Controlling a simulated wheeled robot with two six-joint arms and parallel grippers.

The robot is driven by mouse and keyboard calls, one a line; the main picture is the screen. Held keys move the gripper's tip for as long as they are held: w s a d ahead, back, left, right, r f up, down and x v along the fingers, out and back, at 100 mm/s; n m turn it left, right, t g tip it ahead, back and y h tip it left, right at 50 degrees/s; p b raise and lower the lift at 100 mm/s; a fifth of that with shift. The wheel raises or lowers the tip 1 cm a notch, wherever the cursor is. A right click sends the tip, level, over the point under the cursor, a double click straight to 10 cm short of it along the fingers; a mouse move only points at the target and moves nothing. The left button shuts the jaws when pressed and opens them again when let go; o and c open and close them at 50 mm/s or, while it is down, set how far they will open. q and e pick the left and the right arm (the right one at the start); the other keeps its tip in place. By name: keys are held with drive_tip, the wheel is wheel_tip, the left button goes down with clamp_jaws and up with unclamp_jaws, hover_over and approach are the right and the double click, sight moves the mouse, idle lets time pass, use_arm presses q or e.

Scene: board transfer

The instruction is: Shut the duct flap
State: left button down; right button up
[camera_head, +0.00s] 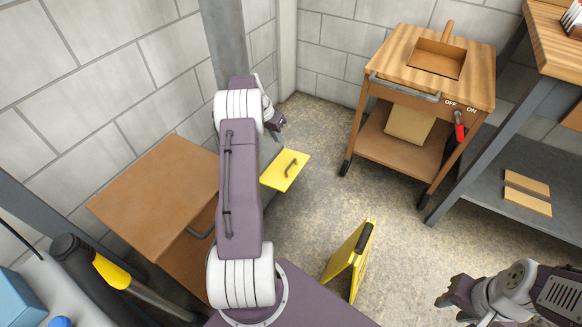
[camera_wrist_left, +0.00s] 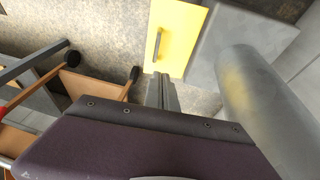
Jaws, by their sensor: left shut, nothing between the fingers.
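The duct flap (camera_head: 285,170) is a yellow panel with a dark bar handle. It sticks out into the room beside my left arm, so it stands open. It also shows in the left wrist view (camera_wrist_left: 174,38), next to a grey surface. A grey vertical duct or post (camera_head: 222,40) rises behind my arm; my arm hides where the flap joins. My left gripper (camera_head: 279,121) is shut and empty, above and behind the flap in the head view. In the wrist view its fingers (camera_wrist_left: 160,88) overlap the flap's lower edge; contact is unclear. My right gripper (camera_head: 450,308) is at the lower right, its jaw opening unclear.
A brown cabinet (camera_head: 155,190) stands at left. A yellow folding sign (camera_head: 345,265) stands on the floor in front of the flap. A wheeled wooden cart (camera_head: 400,160) and a workbench (camera_head: 565,40) are at right. Concrete floor (camera_head: 330,190) between them is clear.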

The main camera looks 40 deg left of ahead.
use_arm(q)
drive_tip(key=b+x, duration=0.2)
drive_tip(key=x, duration=0.2)
drive_tip(key=b+x, duration=0.3)
drive_tip(key=x, duration=0.1)
drive_tip(key=b+x, duration=0.2)
drive_tip(key=x, duration=0.2)
drive_tip(key=shift+s+d+f, duration=0.2)
drive_tip(key=shift+d+f, duration=0.2)
drive_tip(key=shift+d, duration=0.05)
drive_tip(key=shift+d+f+b, duration=0.2)
drive_tip(key=shift+f+b, duration=0.15)
drive_tip(key=shift+b, duration=0.05)
drive_tip(key=shift+d, duration=0.15)
